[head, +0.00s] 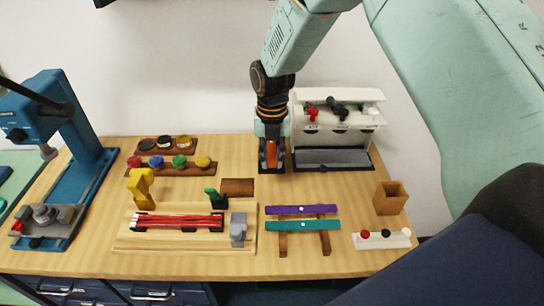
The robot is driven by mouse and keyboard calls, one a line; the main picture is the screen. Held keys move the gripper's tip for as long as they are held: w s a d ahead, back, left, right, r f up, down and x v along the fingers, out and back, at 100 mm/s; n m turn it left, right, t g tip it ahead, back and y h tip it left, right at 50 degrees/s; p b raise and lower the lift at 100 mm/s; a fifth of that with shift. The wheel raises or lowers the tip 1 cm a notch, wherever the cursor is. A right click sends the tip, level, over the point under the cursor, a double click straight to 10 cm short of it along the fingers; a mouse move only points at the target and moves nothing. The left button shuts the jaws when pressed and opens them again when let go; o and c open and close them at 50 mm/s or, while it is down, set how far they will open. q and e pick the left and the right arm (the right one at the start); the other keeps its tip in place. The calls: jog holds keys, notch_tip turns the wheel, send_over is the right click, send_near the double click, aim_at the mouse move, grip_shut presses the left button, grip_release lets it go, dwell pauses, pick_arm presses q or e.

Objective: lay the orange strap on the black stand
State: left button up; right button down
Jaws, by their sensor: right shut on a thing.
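My right gripper (271,158) reaches down from the upper right to the back middle of the counter, left of the white machine. It is shut on the orange strap (271,148), a small part of which shows between its dark fingers. The fingers hide the rest of the strap. I cannot clearly make out a black stand; dark shapes around the gripper are hard to tell apart from its fingers. I cannot tell whether the strap touches anything below. My left gripper is not in view.
A purple strap (285,210) and a teal strap (285,225) lie across a wooden rack (326,243). The white machine (345,118) stands right of the gripper. A wooden cup (390,205), a board with red strips (180,222) and a blue press (85,150) also occupy the counter.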

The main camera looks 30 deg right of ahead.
jog(key=shift+w+d+f, duration=0.1)
jog(key=shift+w+f, duration=0.05)
jog(key=shift+w, duration=0.05)
jog(key=shift+s+r, duration=0.2)
jog(key=shift+s, duration=0.05)
jog(key=shift+w+f, duration=0.2)
jog(key=shift+s+r, duration=0.15)
dwell(0.4)
jog(key=shift+w+p, duration=0.2)
jog(key=shift+p, duration=0.45)
dwell(0.4)
jog(key=shift+f+b, duration=0.4)
jog(key=shift+f, duration=0.55)
dwell(1.2)
